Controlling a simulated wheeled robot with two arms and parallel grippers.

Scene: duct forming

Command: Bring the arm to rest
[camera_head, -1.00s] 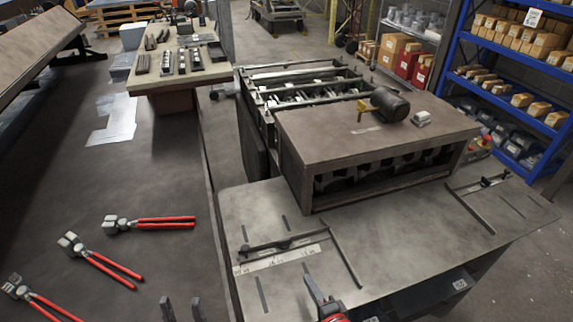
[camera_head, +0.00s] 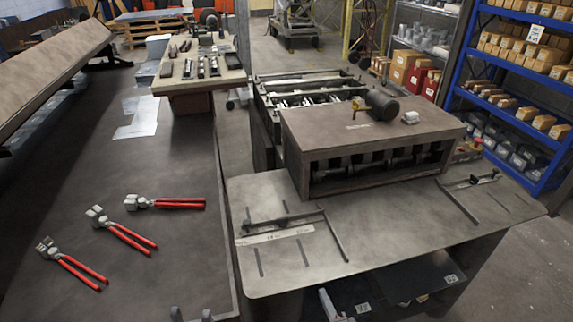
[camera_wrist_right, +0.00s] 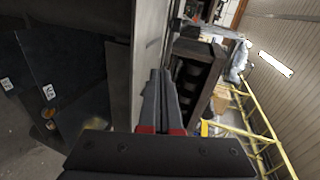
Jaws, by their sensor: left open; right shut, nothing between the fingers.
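My left gripper (camera_head: 191,315) shows only as two fingertips at the bottom edge of the head view, spread apart and empty, over the dark bench. My right gripper (camera_head: 328,303) shows in part at the bottom of the head view, in front of the machine table's near edge. In the right wrist view, its two fingers (camera_wrist_right: 160,100) lie together with nothing between them, beside the machine. The rest of both arms is out of the head view.
Several red-handled pliers (camera_head: 133,238) lie on the dark bench (camera_head: 160,275) at left. The forming machine (camera_head: 365,125) stands on a metal table (camera_head: 400,220) at centre right. Below it is a dark shelf (camera_head: 415,283). A blue rack (camera_head: 463,60) stands at right.

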